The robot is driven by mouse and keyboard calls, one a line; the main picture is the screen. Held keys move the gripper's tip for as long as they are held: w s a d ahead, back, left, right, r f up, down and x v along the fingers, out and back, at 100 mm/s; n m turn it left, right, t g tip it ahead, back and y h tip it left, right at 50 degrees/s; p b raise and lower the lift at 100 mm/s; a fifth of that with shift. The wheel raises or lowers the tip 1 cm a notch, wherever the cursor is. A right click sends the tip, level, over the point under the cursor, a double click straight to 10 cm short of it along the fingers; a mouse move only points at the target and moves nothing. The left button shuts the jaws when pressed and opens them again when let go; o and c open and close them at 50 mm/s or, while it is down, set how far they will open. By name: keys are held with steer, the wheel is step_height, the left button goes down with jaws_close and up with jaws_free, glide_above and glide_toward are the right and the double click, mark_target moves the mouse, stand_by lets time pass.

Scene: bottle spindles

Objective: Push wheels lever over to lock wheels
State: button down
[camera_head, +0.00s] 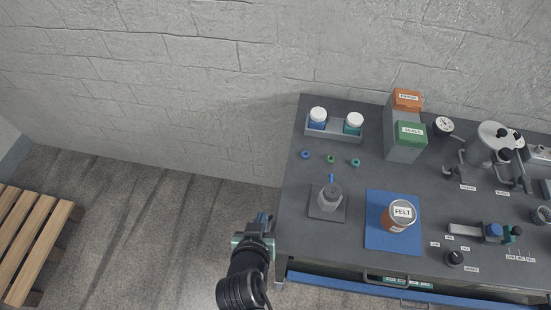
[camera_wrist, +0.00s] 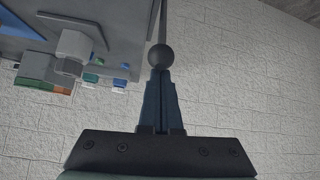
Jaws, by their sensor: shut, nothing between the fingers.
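A dark ball knob (camera_wrist: 163,55) on a thin rod shows in the wrist view, straight ahead of my fingertips; it looks like the wheels lever, though no label on it shows. My gripper (camera_wrist: 162,72) is shut and empty, its tips at the knob; I cannot tell whether they touch it. In the head view my gripper (camera_head: 263,219) is beside the left edge of the workbench (camera_head: 292,185). The lever cannot be made out there.
The bench carries a pedestal block (camera_head: 329,198), a FELT can (camera_head: 399,216) on a blue mat (camera_head: 380,243), a jar tray (camera_head: 334,131) and orange and green boxes. A blue-fronted drawer (camera_head: 350,287) is at the front. A slatted wooden bench (camera_head: 35,240) stands left, with clear floor between.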

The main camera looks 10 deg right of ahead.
steer(key=shift+s+a+f, duration=0.15)
steer(key=shift+s+f, duration=0.35)
steer(key=shift+f, duration=0.05)
step_height(320, 180, up, 4)
steer(key=w+p, duration=0.3)
steer(key=s+f+b+v, duration=0.1)
steer(key=b+v, duration=0.1)
steer(key=v, duration=0.7)
steer(key=shift+f, duration=0.1)
